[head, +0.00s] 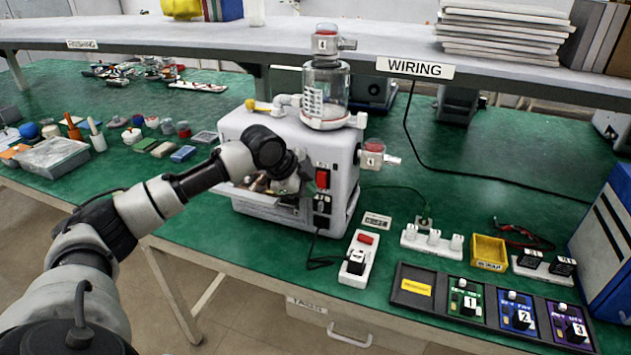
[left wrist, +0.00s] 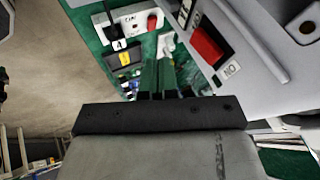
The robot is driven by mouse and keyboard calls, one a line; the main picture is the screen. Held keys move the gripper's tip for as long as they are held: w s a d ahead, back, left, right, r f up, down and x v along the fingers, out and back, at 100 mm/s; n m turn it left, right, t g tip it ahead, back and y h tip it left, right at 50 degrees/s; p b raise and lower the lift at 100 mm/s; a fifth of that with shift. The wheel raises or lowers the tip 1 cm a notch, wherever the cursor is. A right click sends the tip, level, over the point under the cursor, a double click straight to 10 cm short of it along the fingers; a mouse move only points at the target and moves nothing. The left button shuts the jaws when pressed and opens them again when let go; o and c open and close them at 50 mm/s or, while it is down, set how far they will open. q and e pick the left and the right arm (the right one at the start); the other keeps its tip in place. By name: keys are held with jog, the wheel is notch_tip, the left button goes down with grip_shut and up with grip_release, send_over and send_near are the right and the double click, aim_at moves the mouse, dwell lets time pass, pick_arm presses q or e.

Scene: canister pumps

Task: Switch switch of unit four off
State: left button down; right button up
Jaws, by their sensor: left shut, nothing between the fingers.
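The white pump unit (head: 290,140) stands on the green bench, with a clear canister (head: 325,88) on top; tags on its fittings read 4. Its red rocker switch (head: 322,178) is on the front right part of the housing. The switch also shows large in the left wrist view (left wrist: 207,46), right of the fingers; I cannot tell which way it is tipped. My left gripper (head: 298,192) is shut and empty, close in front of the unit, left of the switch. It also shows in the left wrist view (left wrist: 168,82). My right gripper is in neither view.
A white power strip (head: 357,262) with its own red switch lies right of the unit. A black tray (head: 415,285) with numbered modules is at front right. A yellow bin (head: 489,252) and cables lie behind it. A shelf (head: 200,38) runs above the back.

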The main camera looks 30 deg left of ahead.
aim_at(324, 183)
pick_arm(q)
jog(key=w, duration=0.1)
jog(key=w+f, duration=0.1)
jog(key=w, duration=0.1)
jog(key=w+p, duration=0.1)
jog(key=shift+w+a+f, duration=0.15)
jog(key=shift+w+a, duration=0.05)
jog(key=shift+a, duration=0.15)
jog(key=shift+w+f+t, duration=0.15)
jog(key=shift+w+t, duration=0.05)
jog(key=shift+t, duration=0.1)
jog(key=shift+a+r+p, duration=0.1)
jog(key=shift+r+p, duration=0.75)
jog(key=shift+r, duration=0.2)
